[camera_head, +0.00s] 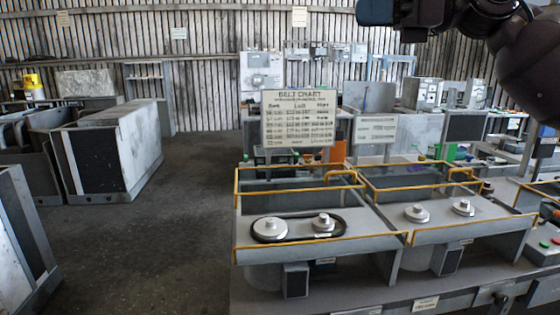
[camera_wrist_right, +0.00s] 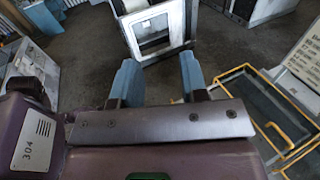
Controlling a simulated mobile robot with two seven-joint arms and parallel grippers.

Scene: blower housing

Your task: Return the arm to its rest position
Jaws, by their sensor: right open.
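My right arm (camera_head: 525,50) reaches in from the upper right corner of the head view, held high. Its gripper (camera_head: 378,12) shows a blue finger at the top edge, well above the benches. In the right wrist view the two blue fingers of the gripper (camera_wrist_right: 158,76) stand apart with nothing between them, so it is open and empty. Below it in the head view, the left grey housing (camera_head: 325,248) has a black belt (camera_head: 295,239) around two silver pulleys. The right grey housing (camera_head: 450,232) has two bare pulleys. My left gripper is not in view.
A belt chart sign (camera_head: 300,118) and a smaller sign (camera_head: 376,131) stand behind the housings. Yellow rails (camera_head: 300,187) edge the housings. Grey cabinets (camera_head: 115,150) stand at the left. The floor (camera_head: 165,235) between them and the bench is clear.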

